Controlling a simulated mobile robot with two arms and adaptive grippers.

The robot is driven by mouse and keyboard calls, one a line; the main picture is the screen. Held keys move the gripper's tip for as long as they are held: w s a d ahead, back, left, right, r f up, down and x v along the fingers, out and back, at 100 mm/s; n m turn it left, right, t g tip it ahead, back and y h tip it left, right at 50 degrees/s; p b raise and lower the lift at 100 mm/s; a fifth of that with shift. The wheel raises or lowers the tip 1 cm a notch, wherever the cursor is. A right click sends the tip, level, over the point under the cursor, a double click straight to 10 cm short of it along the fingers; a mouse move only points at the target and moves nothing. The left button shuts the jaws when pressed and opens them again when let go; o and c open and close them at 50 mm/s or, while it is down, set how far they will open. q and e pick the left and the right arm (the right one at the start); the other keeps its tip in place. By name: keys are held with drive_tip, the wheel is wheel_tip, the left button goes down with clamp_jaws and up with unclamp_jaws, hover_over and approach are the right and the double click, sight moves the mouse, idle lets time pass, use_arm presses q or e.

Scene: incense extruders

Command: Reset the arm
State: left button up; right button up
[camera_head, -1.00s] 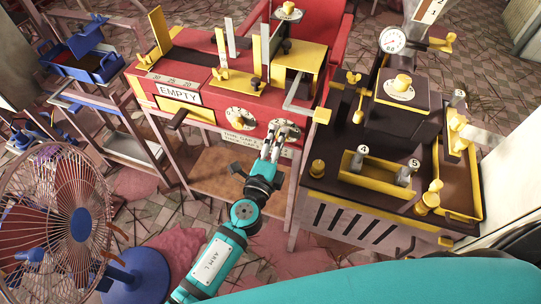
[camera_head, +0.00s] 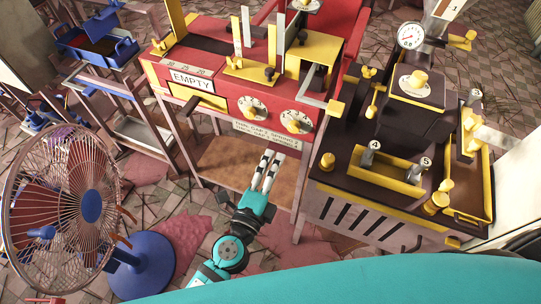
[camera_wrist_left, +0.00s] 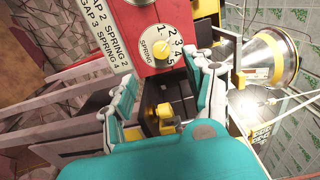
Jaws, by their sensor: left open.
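My left gripper (camera_head: 269,168) is open and empty, pointing up the picture in front of the red machine (camera_head: 310,130), below its dials and apart from them. In the left wrist view the two fingers (camera_wrist_left: 163,88) stand apart with nothing between them. The white SPRING dial (camera_wrist_left: 168,46), with its yellow knob, shows beyond the fingers there. In the head view two dials with yellow knobs, the left dial (camera_head: 252,107) and the right dial (camera_head: 297,119), sit on the machine's front, both unobstructed. My right gripper is not in view.
A dark machine (camera_head: 340,182) with yellow trays and a pressure gauge (camera_head: 410,35) stands at the right. A blue-based fan (camera_head: 92,205) stands at the left. A wooden shelf (camera_head: 225,165) lies under the red machine. Some patterned floor is open between fan and arm.

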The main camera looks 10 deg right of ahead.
use_arm(q)
drive_tip(key=s+a+f+n+g+y+p, duration=0.15)
drive_tip(key=a+f+n, duration=0.35)
drive_tip(key=f, duration=0.5)
drive_tip(key=s+a+f+n+g+y+p, duration=0.1)
drive_tip(key=s+a+f+n+g+y, duration=0.15)
drive_tip(key=a+f, duration=0.55)
drive_tip(key=s+a+f+n+g+y+p, duration=0.1)
drive_tip(key=s+a+f+n+g+y, duration=0.2)
drive_tip(key=f, duration=0.9)
drive_tip(key=s+a+f+n+g+y+p, duration=0.1)
drive_tip(key=s+a+f+n+g, duration=0.2)
drive_tip(key=s, duration=1)
drive_tip(key=s+a+f+n+g+y, duration=0.2)
drive_tip(key=s+a+f+n+g, duration=0.2)
drive_tip(key=s+a+f+n, duration=0.5)
drive_tip(key=s+a+f, duration=0.1)
drive_tip(key=s+a, duration=0.2)
drive_tip(key=s, duration=0.1)
drive_tip(key=shift+s+a+f+p, duration=0.2)
drive_tip(key=shift+s+f+p, duration=0.1)
drive_tip(key=shift+s+p, duration=0.1)
